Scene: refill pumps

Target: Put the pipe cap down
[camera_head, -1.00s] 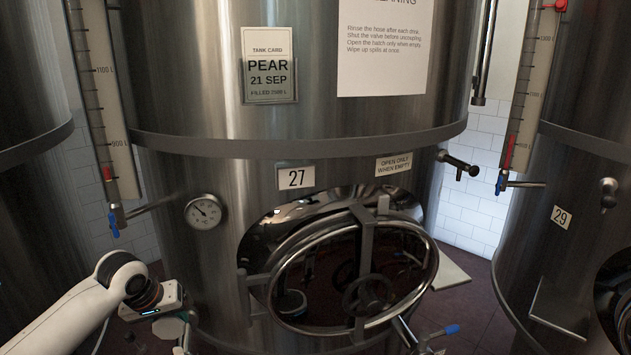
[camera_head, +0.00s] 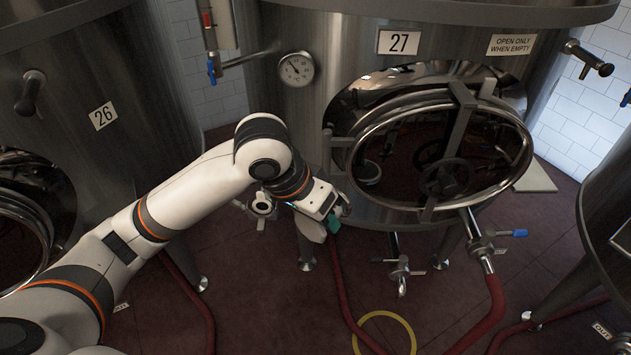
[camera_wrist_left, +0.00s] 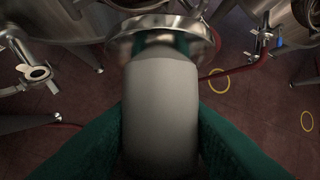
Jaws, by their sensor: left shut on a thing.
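My left gripper (camera_head: 335,218) is in front of tank 27, below and left of its round hatch. In the left wrist view its green fingers (camera_wrist_left: 165,46) come up from both sides and are shut on the pipe cap (camera_wrist_left: 160,22), a round shiny metal piece at the top. A grey cylindrical part (camera_wrist_left: 160,110) fills the middle of that view. The cap is held above the floor; in the head view it is hard to make out beside the fingers. My right gripper is not in view.
An open pipe end (camera_head: 262,206) is just left of my gripper. Tank 27's hatch (camera_head: 440,150) is to the right. A valve (camera_head: 400,270) and a blue-handled valve (camera_head: 485,245) stand low. Red hoses (camera_head: 340,290) and a yellow ring (camera_head: 385,335) lie on the dark red floor.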

